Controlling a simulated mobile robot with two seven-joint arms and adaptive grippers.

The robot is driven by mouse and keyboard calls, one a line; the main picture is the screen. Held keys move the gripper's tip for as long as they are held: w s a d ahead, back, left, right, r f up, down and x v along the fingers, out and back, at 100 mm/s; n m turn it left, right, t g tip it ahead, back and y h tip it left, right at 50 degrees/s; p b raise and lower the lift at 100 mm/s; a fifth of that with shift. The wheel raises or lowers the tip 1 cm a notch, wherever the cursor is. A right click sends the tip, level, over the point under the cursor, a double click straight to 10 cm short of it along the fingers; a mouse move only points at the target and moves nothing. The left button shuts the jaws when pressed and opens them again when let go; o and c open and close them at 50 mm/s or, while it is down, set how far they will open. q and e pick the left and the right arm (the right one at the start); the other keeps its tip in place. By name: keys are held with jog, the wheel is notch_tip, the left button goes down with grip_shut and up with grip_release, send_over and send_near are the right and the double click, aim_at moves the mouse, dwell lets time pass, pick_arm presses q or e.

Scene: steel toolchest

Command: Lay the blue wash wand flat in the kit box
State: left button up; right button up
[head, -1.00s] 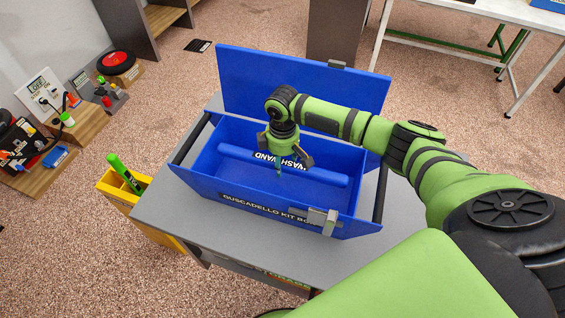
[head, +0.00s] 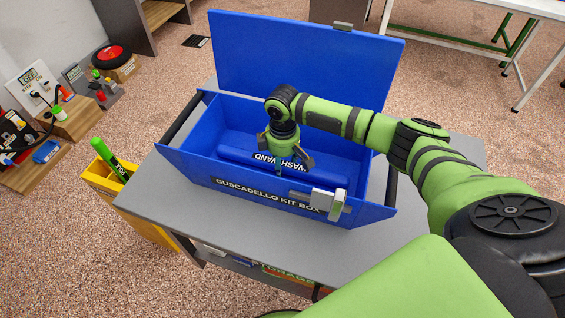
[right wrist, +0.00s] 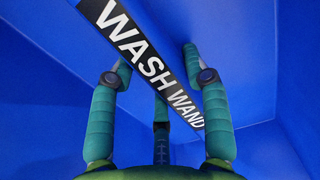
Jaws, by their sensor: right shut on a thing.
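The blue wash wand (head: 234,155), a long bar with a black-and-white WASH WAND label, is inside the blue kit box (head: 200,168), running lengthwise. My right gripper (head: 283,165) reaches down into the box and is shut on the wand near its label. In the right wrist view the fingers (right wrist: 148,40) straddle the labelled wand (right wrist: 152,66), with blue box walls around. The wand looks roughly level; I cannot tell whether it touches the floor of the box. Its right end is partly hidden by my gripper and the front wall. My left gripper is out of view.
The box lid (head: 300,65) stands open at the back. A grey latch (head: 322,201) sits on the front wall. The box stands on a grey table (head: 250,240). A yellow bin (head: 105,175) with a green tool (head: 108,155) is at the left.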

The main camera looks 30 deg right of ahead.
jog(key=shift+f, duration=0.5)
dwell(0.4)
jog(key=shift+s+f, duration=0.2)
jog(key=shift+f, duration=0.05)
jog(key=shift+s+a+f+b, duration=0.1)
jog(key=shift+s+f+b, duration=0.15)
jog(key=shift+f+b, duration=0.15)
jog(key=o, duration=1.9)
jog(key=shift+f, duration=0.1)
jog(key=shift+w+f, duration=0.15)
jog(key=shift+w, duration=0.15)
